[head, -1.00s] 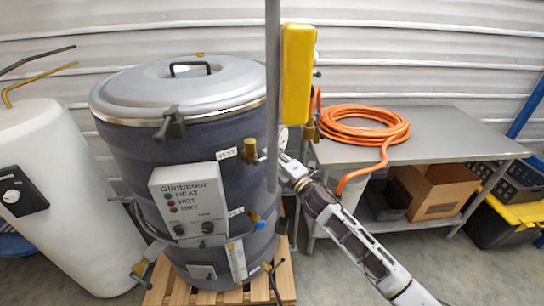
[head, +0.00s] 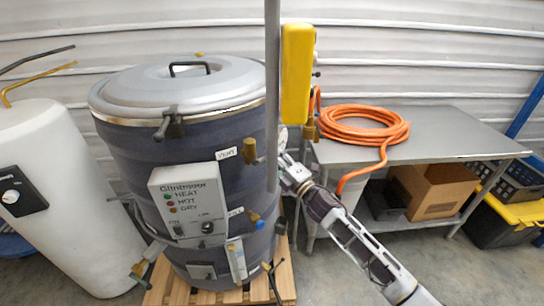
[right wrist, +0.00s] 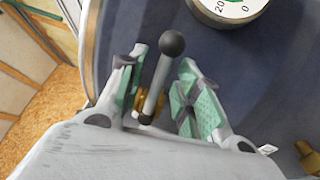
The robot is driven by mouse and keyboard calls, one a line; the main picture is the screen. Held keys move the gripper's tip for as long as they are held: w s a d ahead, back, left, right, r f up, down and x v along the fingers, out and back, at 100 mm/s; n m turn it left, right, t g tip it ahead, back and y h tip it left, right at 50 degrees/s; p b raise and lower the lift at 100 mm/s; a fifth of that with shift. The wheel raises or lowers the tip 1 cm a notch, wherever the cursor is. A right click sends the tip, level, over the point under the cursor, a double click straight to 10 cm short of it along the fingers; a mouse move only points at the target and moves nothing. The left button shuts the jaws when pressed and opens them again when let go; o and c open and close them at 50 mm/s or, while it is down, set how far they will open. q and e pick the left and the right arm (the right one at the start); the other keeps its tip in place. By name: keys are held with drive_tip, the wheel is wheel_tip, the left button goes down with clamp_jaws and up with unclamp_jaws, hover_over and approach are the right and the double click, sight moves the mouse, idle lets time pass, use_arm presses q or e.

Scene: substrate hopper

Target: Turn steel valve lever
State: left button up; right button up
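The steel valve lever (right wrist: 160,82) is a grey rod with a black ball knob (right wrist: 171,43), rising from a brass fitting on the dark blue hopper wall (right wrist: 240,70). In the right wrist view it stands between the two green-padded fingers of my right gripper (right wrist: 163,66), which is open. A gap shows between the rod and the right finger; whether the left finger touches it is unclear. In the head view my right gripper (head: 285,163) is at the hopper's right side, partly behind a grey pole, and the lever is hidden there. My left gripper is not in view.
The hopper (head: 115,150) stands on a wooden pallet (head: 165,290). A grey pole (head: 272,100) and a yellow box (head: 297,72) stand in front. A round gauge (right wrist: 228,8) sits near the lever. A steel table (head: 450,135) with an orange hose (head: 345,125) is at right.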

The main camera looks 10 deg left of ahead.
drive_tip(key=v, duration=1)
drive_tip(key=shift+s+d, duration=0.15)
drive_tip(key=shift+f+m, duration=0.1)
drive_tip(key=shift+m, duration=0.2)
idle(0.4)
